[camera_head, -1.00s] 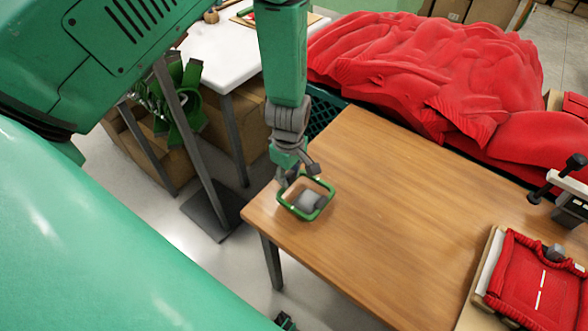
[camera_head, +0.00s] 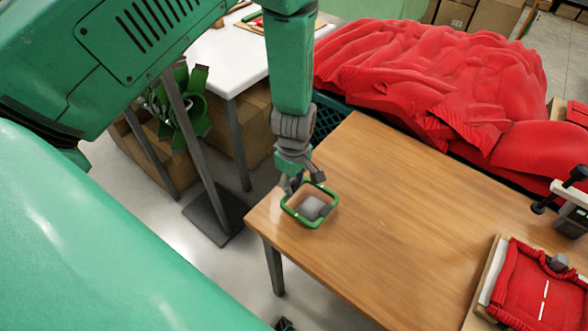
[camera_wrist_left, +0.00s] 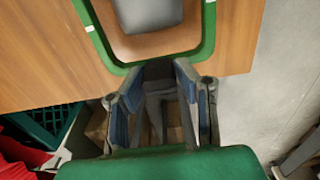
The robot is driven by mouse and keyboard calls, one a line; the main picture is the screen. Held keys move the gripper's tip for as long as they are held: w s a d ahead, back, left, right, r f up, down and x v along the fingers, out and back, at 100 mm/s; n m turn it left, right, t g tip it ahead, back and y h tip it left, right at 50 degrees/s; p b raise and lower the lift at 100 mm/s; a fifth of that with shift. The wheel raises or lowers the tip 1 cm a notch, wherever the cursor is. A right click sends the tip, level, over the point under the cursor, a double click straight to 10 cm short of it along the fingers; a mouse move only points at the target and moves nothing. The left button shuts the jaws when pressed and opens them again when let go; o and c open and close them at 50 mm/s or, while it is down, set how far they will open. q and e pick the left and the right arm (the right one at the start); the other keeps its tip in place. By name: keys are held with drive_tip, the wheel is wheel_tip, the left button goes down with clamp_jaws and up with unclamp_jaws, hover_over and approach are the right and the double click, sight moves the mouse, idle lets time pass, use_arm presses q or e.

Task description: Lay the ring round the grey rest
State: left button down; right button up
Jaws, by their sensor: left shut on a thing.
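The green ring (camera_head: 332,211) is a rounded square frame near the left corner of the wooden table. The grey rest (camera_head: 311,207) is a small block and shows inside the ring's opening, with the ring around it in the picture. My left gripper (camera_head: 303,182) comes down from above and is shut on the ring's far edge. In the left wrist view, my left gripper's fingers (camera_wrist_left: 157,72) meet the near side of the ring (camera_wrist_left: 207,35), with the grey rest (camera_wrist_left: 148,14) inside it. I cannot tell whether the ring touches the tabletop. My right gripper is not in view.
The wooden table (camera_head: 400,215) is clear in the middle. A red garment on a board (camera_head: 527,290) and a clamp device (camera_head: 572,200) are at the right. A heap of red cloth (camera_head: 430,75) lies behind, and a white table (camera_head: 215,55) stands at the back left.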

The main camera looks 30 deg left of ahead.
use_arm(q)
drive_tip(key=shift+d+r, duration=0.1)
drive_tip(key=shift+d, duration=0.5)
drive_tip(key=shift+a+f+b, duration=0.35)
drive_tip(key=shift+a+f, duration=0.15)
drive_tip(key=shift+f, duration=0.25)
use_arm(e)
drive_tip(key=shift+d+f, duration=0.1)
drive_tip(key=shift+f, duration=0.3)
use_arm(q)
drive_tip(key=shift+d, duration=0.15)
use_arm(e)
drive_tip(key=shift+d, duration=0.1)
use_arm(q)
drive_tip(key=shift+d+f, duration=0.25)
drive_tip(key=shift+f, duration=0.1)
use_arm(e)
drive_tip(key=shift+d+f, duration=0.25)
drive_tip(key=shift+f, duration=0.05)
use_arm(q)
drive_tip(key=shift+f+b, duration=0.1)
drive_tip(key=shift+b, duration=0.2)
drive_tip(key=shift+a+f, duration=0.25)
drive_tip(key=shift+f, duration=0.05)
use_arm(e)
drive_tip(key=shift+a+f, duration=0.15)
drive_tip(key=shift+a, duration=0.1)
